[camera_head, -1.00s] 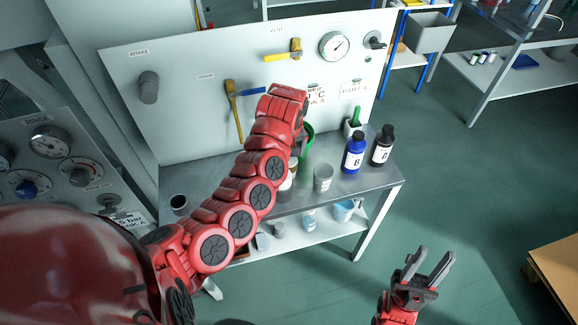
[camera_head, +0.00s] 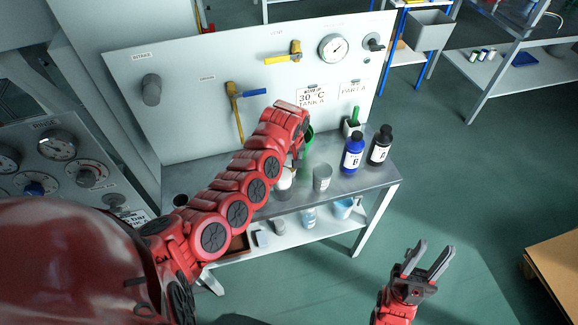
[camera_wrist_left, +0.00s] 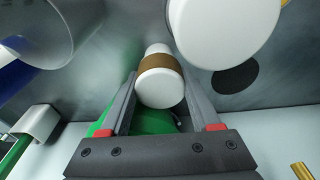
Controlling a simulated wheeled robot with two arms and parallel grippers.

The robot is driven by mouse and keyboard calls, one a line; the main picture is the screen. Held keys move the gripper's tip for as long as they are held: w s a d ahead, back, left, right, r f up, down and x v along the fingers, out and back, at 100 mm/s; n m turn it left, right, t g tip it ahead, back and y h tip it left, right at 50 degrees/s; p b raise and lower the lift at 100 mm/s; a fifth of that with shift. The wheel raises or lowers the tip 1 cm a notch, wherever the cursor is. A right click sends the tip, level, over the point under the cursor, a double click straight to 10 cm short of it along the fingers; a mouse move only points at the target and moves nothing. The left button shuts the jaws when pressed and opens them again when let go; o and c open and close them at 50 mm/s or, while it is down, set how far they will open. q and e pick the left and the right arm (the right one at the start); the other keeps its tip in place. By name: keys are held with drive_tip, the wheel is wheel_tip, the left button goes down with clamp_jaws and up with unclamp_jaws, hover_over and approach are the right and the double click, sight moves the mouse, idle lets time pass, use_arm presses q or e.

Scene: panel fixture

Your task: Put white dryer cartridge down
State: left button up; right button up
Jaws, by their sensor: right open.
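The white dryer cartridge (camera_wrist_left: 160,88), a white cylinder with a brown band, sits between the fingers of my left gripper (camera_wrist_left: 158,76) in the left wrist view. Both fingers appear to touch its sides. Whether its far end rests on the metal bench top (camera_head: 345,186) cannot be told. In the head view my left wrist hides the gripper and cartridge above the bench. My right gripper (camera_head: 427,262) is open and empty over the floor, right of the bench.
A larger white round object (camera_wrist_left: 224,30) is close beside the cartridge. A grey cup (camera_head: 322,178), blue bottle B (camera_head: 353,155), black bottle A (camera_head: 380,148) and a green brush (camera_head: 354,118) in its holder stand on the bench. The upright panel (camera_head: 190,100) rises behind.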

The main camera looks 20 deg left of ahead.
use_arm(q)
clamp_jaws()
